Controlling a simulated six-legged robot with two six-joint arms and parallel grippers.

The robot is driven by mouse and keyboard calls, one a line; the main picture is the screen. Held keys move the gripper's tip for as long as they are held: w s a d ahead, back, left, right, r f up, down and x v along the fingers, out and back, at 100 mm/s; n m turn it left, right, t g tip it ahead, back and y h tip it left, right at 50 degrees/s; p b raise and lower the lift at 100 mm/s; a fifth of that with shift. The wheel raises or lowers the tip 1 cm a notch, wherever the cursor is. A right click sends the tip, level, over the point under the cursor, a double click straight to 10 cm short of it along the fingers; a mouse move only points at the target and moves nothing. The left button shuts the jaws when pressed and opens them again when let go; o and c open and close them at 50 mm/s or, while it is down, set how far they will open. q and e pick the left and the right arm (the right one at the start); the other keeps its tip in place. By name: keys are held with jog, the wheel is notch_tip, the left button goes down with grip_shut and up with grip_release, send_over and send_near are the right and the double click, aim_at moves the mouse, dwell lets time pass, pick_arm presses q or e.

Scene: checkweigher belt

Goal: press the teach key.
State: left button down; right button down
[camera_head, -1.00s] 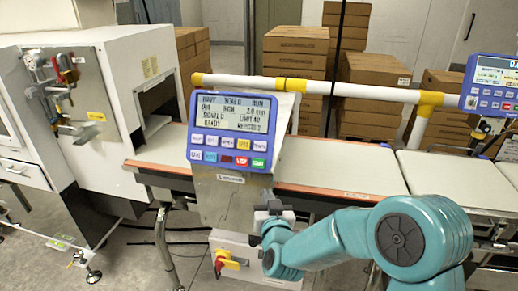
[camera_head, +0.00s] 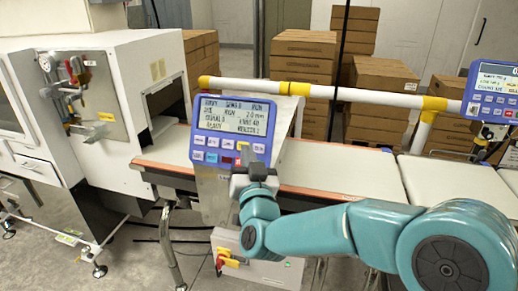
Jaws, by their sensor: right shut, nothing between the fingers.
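The blue control panel (camera_head: 203,127) has a lit display (camera_head: 233,117) and two rows of keys, and is tilted toward me. The key labels are too small to read surely, so I cannot tell for certain which is the teach key. A pale key (camera_head: 259,148) ends the upper row at the right, beside a yellow key. My right gripper (camera_head: 248,157) is shut and empty, its fingertips in front of the panel's lower right part. It hides lower-row keys there. I cannot tell whether it touches the panel. My left gripper is not in view.
A white rail (camera_head: 350,96) with yellow joints runs behind the panel. The conveyor belt (camera_head: 355,180) passes behind and below it. A second blue panel (camera_head: 492,92) stands at the right. A white cabinet machine (camera_head: 110,75) is at the left; cardboard boxes (camera_head: 303,48) are stacked behind.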

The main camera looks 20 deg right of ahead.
aim_at(258, 153)
jog(key=w+d+f, duration=0.1)
jog(key=w, duration=0.1)
jog(key=w+d+f+b, duration=0.1)
jog(key=w+d, duration=0.1)
jog(key=w+d+f, duration=0.1)
jog(key=w+f, duration=0.1)
jog(key=shift+w+d+f, duration=0.1)
jog(key=shift+w+d, duration=0.05)
jog(key=shift+w, duration=0.15)
dwell(0.3)
jog(key=shift+b, duration=0.35)
dwell(1.4)
jog(key=shift+w+d+f+b, duration=0.2)
jog(key=shift+w+d+b, duration=0.1)
jog(key=shift+b, duration=0.15)
